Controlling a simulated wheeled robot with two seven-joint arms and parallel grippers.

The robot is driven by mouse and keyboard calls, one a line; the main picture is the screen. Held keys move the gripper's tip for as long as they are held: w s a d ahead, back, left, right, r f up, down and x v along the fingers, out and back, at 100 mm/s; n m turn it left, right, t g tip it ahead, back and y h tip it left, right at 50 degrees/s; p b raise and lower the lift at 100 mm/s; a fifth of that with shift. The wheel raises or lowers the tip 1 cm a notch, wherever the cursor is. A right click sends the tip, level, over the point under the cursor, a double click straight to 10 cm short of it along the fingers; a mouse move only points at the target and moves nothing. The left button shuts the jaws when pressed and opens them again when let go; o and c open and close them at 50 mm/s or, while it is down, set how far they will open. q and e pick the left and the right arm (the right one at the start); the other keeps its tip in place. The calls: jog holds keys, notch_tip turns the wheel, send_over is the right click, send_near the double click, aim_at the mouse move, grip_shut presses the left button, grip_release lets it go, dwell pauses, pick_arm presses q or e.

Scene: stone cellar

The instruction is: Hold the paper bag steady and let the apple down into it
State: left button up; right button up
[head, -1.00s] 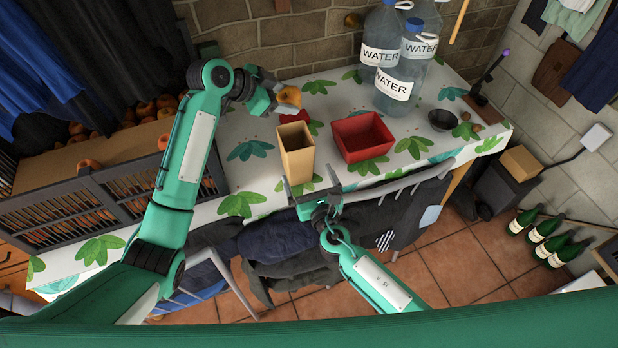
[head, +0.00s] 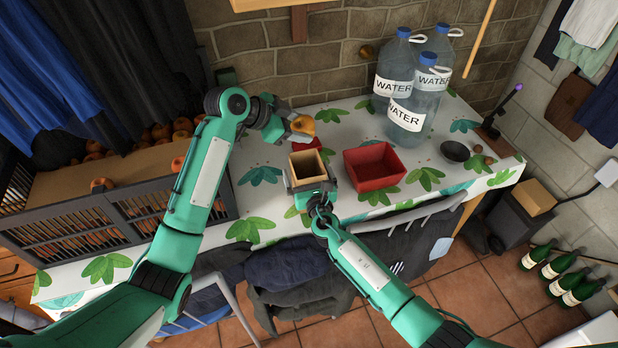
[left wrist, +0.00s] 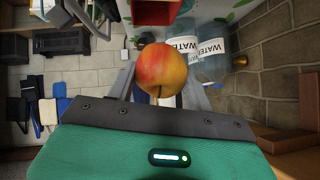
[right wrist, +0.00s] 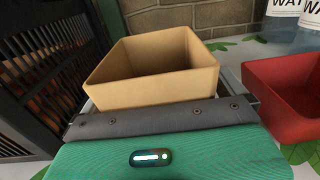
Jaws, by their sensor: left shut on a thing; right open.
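The tan paper bag (head: 308,171) stands upright and open-topped on the table; in the right wrist view the bag (right wrist: 155,75) fills the space just ahead of my right gripper. My right gripper (head: 307,183) is open, with its jaws at the two sides of the bag; the fingertips are mostly hidden in the right wrist view. My left gripper (head: 290,124) is shut on the apple (head: 303,127), holding it above the table just behind the bag's mouth. The red and yellow apple (left wrist: 161,69) also shows between the fingers in the left wrist view.
A red tray (head: 374,190) stands right of the bag. Water bottles (head: 407,110), a dark bowl (head: 455,151) and small brown round things are farther right. A slatted crate of fruit (head: 75,236) stands left. A red thing (head: 306,145) lies partly hidden behind the bag.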

aim_at(302, 158)
jog(key=c, duration=1)
pick_arm(q)
notch_tip(302, 158, down, 8)
jog(key=shift+d+r, duration=0.25)
jog(key=shift+d, duration=0.2)
pick_arm(e)
jog(key=shift+c, duration=0.2)
pick_arm(q)
jog(key=shift+w, duration=0.1)
dwell(0.5)
jog(key=shift+f, duration=0.2)
jog(key=shift+f, duration=1.55)
jog(key=o, duration=1.1)
